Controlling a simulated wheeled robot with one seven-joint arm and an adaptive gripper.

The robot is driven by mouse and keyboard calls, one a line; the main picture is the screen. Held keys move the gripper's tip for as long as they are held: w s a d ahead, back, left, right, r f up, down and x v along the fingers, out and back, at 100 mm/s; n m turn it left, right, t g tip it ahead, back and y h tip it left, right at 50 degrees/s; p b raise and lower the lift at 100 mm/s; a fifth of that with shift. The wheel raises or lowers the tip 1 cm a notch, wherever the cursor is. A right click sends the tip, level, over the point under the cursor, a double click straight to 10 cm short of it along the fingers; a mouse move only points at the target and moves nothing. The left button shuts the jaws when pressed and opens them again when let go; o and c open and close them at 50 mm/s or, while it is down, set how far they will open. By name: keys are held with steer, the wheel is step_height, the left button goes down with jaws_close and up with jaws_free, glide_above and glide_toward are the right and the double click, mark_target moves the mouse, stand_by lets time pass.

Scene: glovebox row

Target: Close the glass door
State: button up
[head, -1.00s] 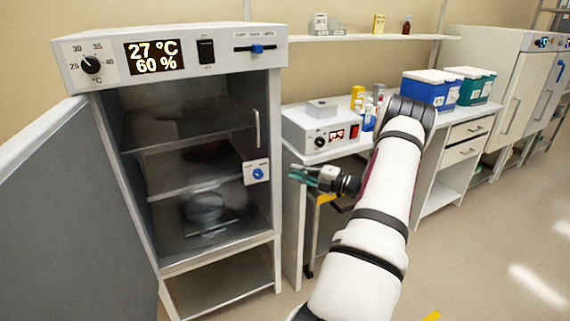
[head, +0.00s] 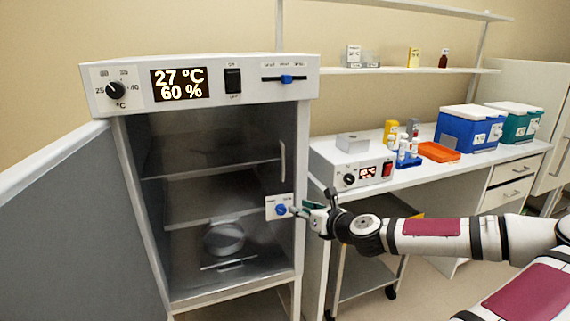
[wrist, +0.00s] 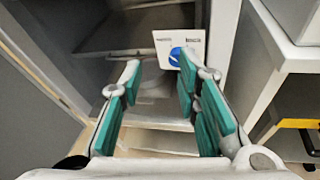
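The glass door (head: 215,180) covers the front of the incubator cabinet (head: 310,130), with shelves and a round dish seen through it. A vertical handle (head: 282,162) is near its right side. Whether the door is fully shut or slightly ajar I cannot tell. A white plate with a blue knob (head: 280,209) is at the door's right side; it also shows in the wrist view (wrist: 180,50). My gripper (head: 298,210) is just right of the knob; contact is unclear. In the wrist view my gripper (wrist: 158,82) has its teal fingers apart, nothing between them, with the plate ahead.
A grey panel (head: 70,220) stands open at the left of the cabinet. To the right is a bench with a small control box (head: 350,172), bottles, an orange tray (head: 439,152) and a blue box (head: 468,130). A wheeled cart (head: 375,262) stands below the bench.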

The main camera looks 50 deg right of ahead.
step_height(320, 180, up, 9)
steer(key=s+t+h, duration=0.1)
steer(key=t+h, duration=0.1)
steer(key=h, duration=0.1)
steer(key=b+x, duration=0.2)
steer(key=x, duration=1.2)
steer(key=shift+s+d+r+n, duration=0.15)
steer(key=shift+d+r+n, duration=0.15)
steer(key=shift+n, duration=0.1)
jaws_close()
